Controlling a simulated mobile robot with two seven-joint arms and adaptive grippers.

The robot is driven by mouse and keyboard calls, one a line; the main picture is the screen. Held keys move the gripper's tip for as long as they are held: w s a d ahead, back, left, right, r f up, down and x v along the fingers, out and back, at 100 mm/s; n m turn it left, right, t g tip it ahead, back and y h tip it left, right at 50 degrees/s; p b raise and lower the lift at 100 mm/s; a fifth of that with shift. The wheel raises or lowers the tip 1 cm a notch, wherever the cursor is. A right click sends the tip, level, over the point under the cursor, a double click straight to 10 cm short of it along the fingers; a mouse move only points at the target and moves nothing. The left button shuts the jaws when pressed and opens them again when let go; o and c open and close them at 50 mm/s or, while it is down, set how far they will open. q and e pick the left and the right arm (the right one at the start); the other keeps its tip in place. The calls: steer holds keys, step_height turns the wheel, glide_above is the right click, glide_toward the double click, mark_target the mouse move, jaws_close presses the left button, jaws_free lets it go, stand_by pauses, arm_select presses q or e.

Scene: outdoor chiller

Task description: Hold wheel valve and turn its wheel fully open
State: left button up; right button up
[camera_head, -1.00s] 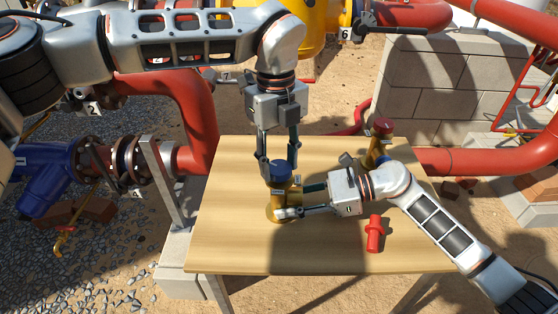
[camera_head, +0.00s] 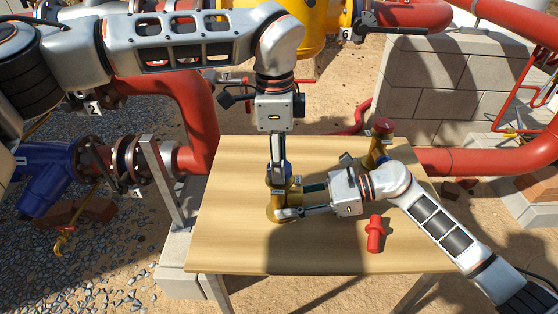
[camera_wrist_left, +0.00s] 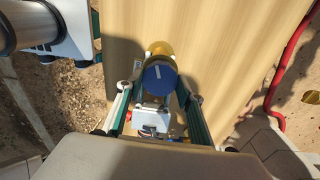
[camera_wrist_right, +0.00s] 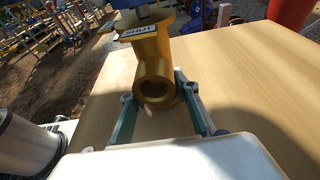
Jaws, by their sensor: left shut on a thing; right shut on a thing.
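The wheel valve has a brass body (camera_head: 287,192) and stands upright on the wooden table. Its blue wheel (camera_wrist_left: 160,78) bears a white mark in the left wrist view. My left gripper (camera_head: 278,166) comes down from above and is shut on the wheel, with a finger on either side of it. My right gripper (camera_head: 290,205) comes in low from the right and is shut on the brass body. In the right wrist view, the body (camera_wrist_right: 150,55) shows an open round port facing the camera and a label reading SHUT. The fingers hide part of the valve in the head view.
The wooden table (camera_head: 225,235) is clear at its left and front. A red fitting (camera_head: 374,234) lies right of the valve. A second brass valve with a red top (camera_head: 383,127) stands behind my right gripper. Red pipes (camera_head: 195,115) and a block wall (camera_head: 440,85) lie beyond.

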arm_select(q)
steer(key=n, duration=0.5)
steer(key=shift+f+n, duration=0.1)
steer(key=shift+n, duration=0.2)
arm_select(e)
steer(key=shift+s, duration=0.1)
arm_select(q)
steer(key=n, duration=0.2)
steer(key=shift+n, duration=0.3)
steer(key=shift+s+d+f+n, duration=0.1)
steer(key=shift+d+n, duration=0.05)
steer(key=shift+n, duration=2.25)
steer(key=shift+r+n, duration=0.2)
steer(key=shift+n, duration=0.1)
steer(key=shift+a, duration=0.2)
steer(key=o, duration=1.1)
steer(key=shift+r, duration=0.1)
